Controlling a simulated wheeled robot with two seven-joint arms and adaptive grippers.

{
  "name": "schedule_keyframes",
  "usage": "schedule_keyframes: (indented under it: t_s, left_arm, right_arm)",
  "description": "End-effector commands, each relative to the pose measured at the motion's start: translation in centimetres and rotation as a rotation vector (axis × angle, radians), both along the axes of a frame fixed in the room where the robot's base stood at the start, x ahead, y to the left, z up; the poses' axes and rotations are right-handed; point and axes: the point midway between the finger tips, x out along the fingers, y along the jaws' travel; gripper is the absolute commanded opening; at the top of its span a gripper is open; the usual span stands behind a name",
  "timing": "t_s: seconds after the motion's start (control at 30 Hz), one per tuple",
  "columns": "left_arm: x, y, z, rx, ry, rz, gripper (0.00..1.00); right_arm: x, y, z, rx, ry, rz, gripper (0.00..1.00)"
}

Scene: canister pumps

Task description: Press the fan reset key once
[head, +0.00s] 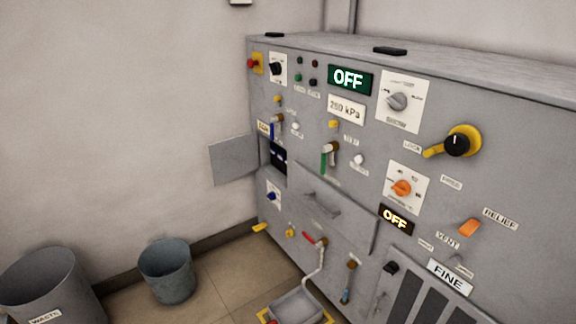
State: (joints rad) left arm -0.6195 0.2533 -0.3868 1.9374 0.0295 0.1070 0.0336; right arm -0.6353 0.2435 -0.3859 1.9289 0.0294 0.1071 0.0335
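A grey control cabinet (400,150) fills the right side of the head view. I cannot tell which control is the fan reset key, as most small labels are too small to read. A group of small dark round buttons (314,64) sits at the upper left of the panel. One white round button (359,160) is right of a green-handled lever (325,158), and another white button (295,126) is further left. Neither of my grippers shows in the view.
A green OFF display (350,79), a 260 kPa plate (346,108), rotary knobs (398,101) and a yellow lock handle (457,142) crowd the panel. An open flap (233,160) juts left. Two bins (166,270) stand on the floor. A grey tray (298,306) lies below a red-handled tap.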

Motion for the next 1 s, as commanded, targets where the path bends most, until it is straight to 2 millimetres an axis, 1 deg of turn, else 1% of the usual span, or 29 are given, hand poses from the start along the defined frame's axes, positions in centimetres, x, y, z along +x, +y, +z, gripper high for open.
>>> schedule_keyframes:
  t_s: [0.17, 0.33, 0.63, 0.87, 1.0]
  left_arm:
    - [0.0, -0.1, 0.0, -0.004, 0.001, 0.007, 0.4]
    - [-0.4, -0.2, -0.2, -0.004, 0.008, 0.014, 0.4]
    - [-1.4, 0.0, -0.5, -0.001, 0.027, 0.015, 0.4]
    - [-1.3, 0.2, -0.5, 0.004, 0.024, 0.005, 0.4]
    - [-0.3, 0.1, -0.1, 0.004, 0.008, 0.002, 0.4]
  right_arm:
    - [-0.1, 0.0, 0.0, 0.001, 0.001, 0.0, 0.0]
    - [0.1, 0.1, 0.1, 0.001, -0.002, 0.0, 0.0]
    - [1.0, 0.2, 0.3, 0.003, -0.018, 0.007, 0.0]
    - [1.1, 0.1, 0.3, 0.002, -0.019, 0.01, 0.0]
    - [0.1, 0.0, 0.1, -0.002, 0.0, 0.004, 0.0]
